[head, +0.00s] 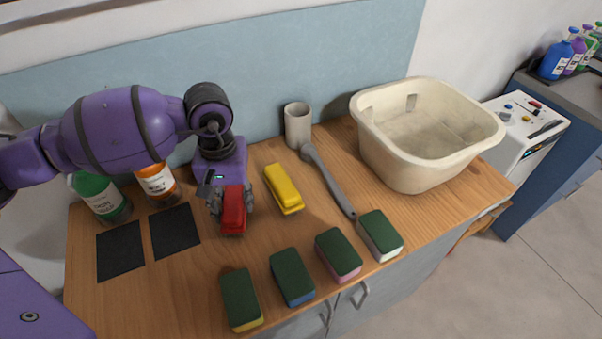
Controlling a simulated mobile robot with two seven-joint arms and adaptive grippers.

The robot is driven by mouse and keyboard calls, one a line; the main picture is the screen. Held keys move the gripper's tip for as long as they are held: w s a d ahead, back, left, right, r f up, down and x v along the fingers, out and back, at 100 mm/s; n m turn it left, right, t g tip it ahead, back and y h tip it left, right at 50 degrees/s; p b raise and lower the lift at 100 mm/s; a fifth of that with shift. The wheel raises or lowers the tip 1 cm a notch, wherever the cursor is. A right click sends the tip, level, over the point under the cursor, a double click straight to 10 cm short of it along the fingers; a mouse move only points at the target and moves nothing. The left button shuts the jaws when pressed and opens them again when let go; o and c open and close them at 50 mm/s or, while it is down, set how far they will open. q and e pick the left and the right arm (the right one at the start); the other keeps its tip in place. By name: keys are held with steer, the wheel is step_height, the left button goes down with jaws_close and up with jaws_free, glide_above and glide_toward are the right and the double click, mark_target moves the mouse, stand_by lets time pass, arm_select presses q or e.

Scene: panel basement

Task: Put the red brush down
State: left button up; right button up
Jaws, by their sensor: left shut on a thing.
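The red brush (233,210) is between the fingers of my left gripper (231,200), over the wooden worktop (205,290). The gripper points down and is shut on the brush. The near end of the brush sticks out towards the front. I cannot tell whether its underside touches the worktop. A yellow brush (283,188) lies just to the right of the gripper, apart from it. My right gripper is not in view.
Two black mats (121,251), a green bottle (100,197) and an orange bottle (158,186) are on the left. Several sponges (292,277) line the front. A grey long-handled brush (328,180), a grey cup (298,125) and a cream basin (425,134) are on the right.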

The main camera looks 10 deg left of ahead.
mark_target(233, 198)
arm_select(q)
steer(key=shift+f, duration=0.3)
steer(key=o, duration=1.3)
steer(key=shift+o, duration=0.2)
steer(key=shift+r, duration=0.1)
step_height(233, 198, up, 12)
steer(key=shift+r+b, duration=0.15)
steer(key=shift+b, duration=0.2)
